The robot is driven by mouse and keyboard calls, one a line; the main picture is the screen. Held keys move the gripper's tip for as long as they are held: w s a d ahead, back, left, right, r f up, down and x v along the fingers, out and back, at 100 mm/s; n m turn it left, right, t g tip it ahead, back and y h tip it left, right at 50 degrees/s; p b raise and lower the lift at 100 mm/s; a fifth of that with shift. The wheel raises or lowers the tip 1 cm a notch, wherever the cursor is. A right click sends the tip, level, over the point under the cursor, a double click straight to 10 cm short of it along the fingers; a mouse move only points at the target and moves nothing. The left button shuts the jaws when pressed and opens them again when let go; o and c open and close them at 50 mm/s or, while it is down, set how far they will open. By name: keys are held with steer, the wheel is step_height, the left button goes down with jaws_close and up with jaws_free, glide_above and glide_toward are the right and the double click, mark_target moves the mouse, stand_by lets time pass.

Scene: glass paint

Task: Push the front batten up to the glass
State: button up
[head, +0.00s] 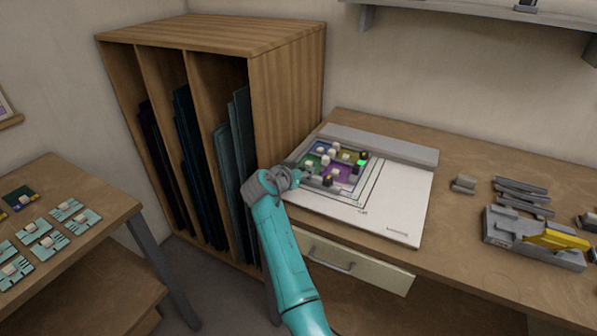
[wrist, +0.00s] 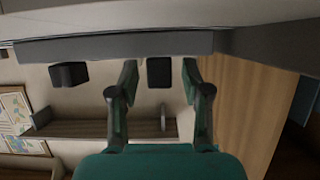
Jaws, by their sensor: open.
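The glass panel (head: 344,172) has purple, yellow and green pieces and lies on a white board (head: 400,210) on the bench. Small pale and dark blocks stand on it. My gripper (head: 294,176) is low at the board's left edge, beside the panel. In the wrist view my gripper (wrist: 159,70) is open, its fingers apart. A long grey bar (wrist: 110,47) crosses ahead of the fingers, and a dark block (wrist: 159,73) shows between them. I cannot tell whether this bar is the front batten, or whether the fingers touch anything. My gripper hides part of the board's left side.
A wooden rack (head: 285,105) with dark sheets stands close left of the board. A grey strip (head: 380,145) runs along the board's back. A grey tool with a yellow part (head: 555,240) lies to the right. The board's right front is mostly clear.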

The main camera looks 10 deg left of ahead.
steer(key=v, duration=1.2)
